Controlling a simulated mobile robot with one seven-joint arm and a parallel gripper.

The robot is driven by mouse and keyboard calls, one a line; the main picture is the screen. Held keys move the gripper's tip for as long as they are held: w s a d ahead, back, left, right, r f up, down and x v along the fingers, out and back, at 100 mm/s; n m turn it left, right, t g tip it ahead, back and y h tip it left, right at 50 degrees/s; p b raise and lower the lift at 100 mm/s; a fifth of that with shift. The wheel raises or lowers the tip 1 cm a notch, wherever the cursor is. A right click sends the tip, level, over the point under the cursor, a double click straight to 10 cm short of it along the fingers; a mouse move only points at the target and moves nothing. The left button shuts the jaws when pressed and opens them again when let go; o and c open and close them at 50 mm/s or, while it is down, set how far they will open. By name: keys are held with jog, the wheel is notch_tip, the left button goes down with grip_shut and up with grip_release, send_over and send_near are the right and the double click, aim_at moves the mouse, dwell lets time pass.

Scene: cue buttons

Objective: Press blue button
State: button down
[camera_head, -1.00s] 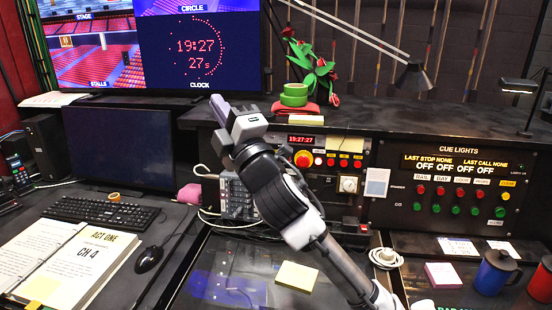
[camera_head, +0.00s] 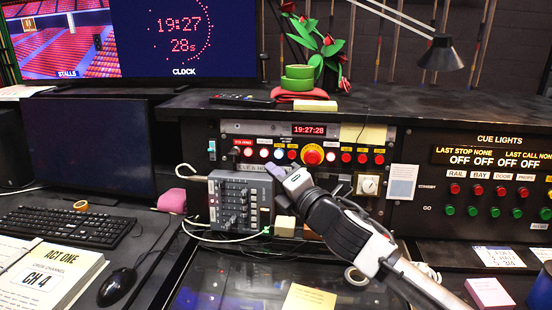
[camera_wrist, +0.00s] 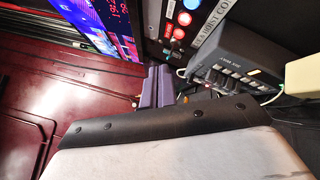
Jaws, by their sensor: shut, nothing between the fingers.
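The blue button (camera_head: 278,153) is a small, pale-blue lit round button in the row on the upright control panel (camera_head: 225,133). My gripper (camera_head: 274,169) is just below the blue button in the head view, over the label strip. How far its tips are from the panel is not clear. In the wrist view my gripper (camera_wrist: 157,88) has its two purple fingers together, holding nothing.
A grey mixer (camera_head: 240,203) stands close to the left of my gripper. Red buttons and a big red knob on yellow (camera_head: 312,154) flank the blue button. A cue lights panel (camera_head: 480,190) is at right. A lamp (camera_head: 441,54) hangs above the shelf.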

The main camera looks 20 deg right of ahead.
aim_at(279, 154)
jog(key=shift+s+r, duration=0.1)
jog(key=shift+w+d+f+p, duration=0.2)
jog(key=shift+w+d, duration=0.35)
jog(key=shift+w, duration=0.8)
jog(key=shift+w+d+f+p, duration=0.25)
jog(key=shift+w+d, duration=0.3)
jog(key=shift+w, duration=0.8)
jog(key=shift+w+d+f+p, duration=0.2)
jog(key=shift+w+d, duration=0.35)
jog(key=shift+w, duration=0.8)
jog(key=shift+w+d, duration=0.1)
jog(key=shift+w, duration=0.05)
jog(key=shift+w+d, duration=0.1)
jog(key=shift+w, duration=0.15)
jog(key=shift+w+d+f, duration=0.1)
jog(key=shift+w+d, duration=0.05)
jog(key=shift+w, duration=0.2)
jog(key=shift+s, duration=0.15)
jog(key=shift+s+a, duration=0.3)
jog(key=shift+s, duration=0.3)
